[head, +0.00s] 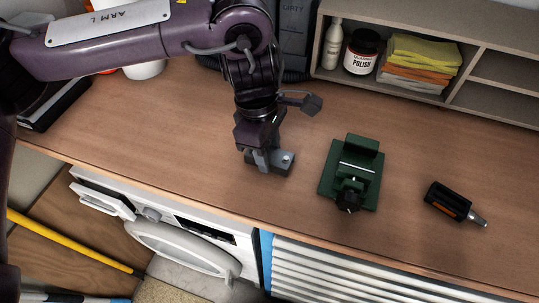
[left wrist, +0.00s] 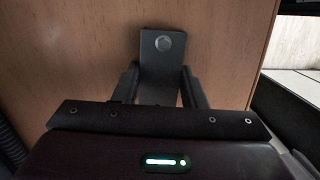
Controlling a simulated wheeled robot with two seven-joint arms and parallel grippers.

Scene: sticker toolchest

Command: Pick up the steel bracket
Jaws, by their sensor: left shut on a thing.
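The steel bracket (head: 284,160) is a small dark grey angled piece with a round hole in its flat plate. My left gripper (head: 262,160) points down over the wooden bench and is shut on it. In the left wrist view the bracket (left wrist: 162,55) stands between the two dark fingers, its holed end projecting past them. I cannot tell whether the bracket touches the bench top. The fingers hide part of it. My right gripper is not in view.
A green vise (head: 350,172) stands just right of the bracket. A black and orange tool (head: 455,203) lies farther right. A shelf unit at the back holds a white bottle (head: 332,44), a polish jar (head: 361,52) and folded cloths (head: 420,62). The bench's front edge is near.

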